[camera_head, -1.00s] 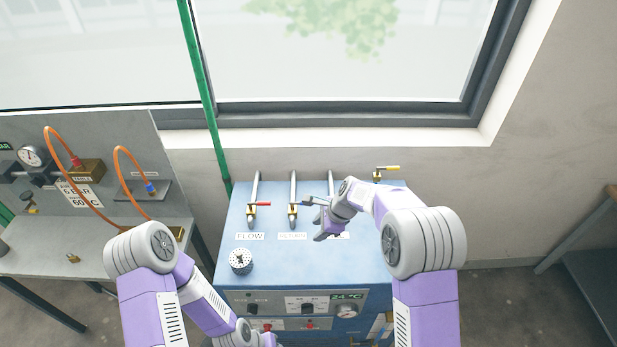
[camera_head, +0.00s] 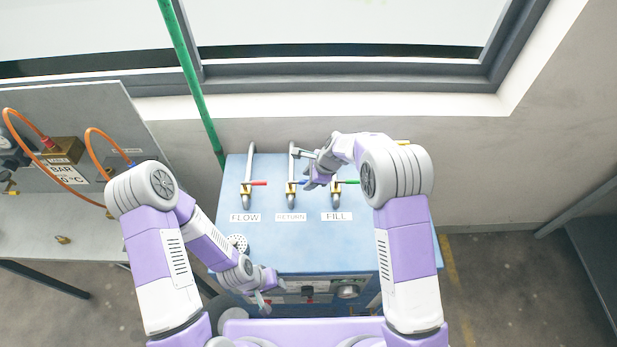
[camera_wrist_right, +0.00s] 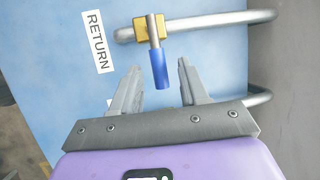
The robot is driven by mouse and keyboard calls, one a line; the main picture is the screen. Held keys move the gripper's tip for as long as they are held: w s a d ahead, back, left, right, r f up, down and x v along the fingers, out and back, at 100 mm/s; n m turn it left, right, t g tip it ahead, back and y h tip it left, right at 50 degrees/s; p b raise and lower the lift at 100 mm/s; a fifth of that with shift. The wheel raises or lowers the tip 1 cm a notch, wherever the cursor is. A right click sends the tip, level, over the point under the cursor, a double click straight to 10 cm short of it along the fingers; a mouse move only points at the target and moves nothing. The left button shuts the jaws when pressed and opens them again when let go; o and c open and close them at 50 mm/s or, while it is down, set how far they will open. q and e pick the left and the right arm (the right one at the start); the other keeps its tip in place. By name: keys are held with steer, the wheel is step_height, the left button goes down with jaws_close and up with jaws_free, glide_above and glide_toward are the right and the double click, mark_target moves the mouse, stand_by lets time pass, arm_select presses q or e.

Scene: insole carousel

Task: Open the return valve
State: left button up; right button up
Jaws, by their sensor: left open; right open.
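The return valve (camera_head: 291,188) is a brass body on a grey pipe behind the RETURN label (camera_head: 291,217). Its blue lever (camera_wrist_right: 161,70) points across the pipe, to the right in the head view. My right gripper (camera_head: 306,156) is open above and beside this valve. In the right wrist view, the brass body (camera_wrist_right: 149,27) shows beyond the fingers and the end of the blue lever lies between the open fingertips, without visible contact. My left gripper (camera_head: 266,299) is open and empty, low at the front of the blue machine.
The flow valve (camera_head: 246,188) with a red lever is left of the return valve. The fill valve (camera_head: 336,188) with a green lever is to its right, close to my right gripper. A grey bench (camera_head: 50,220) with orange hoses stands at the left.

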steer(key=shift+s+a+f, duration=0.1)
steer(key=shift+f, duration=0.15)
jaws_close()
steer(key=shift+a, duration=0.1)
stand_by(0.3)
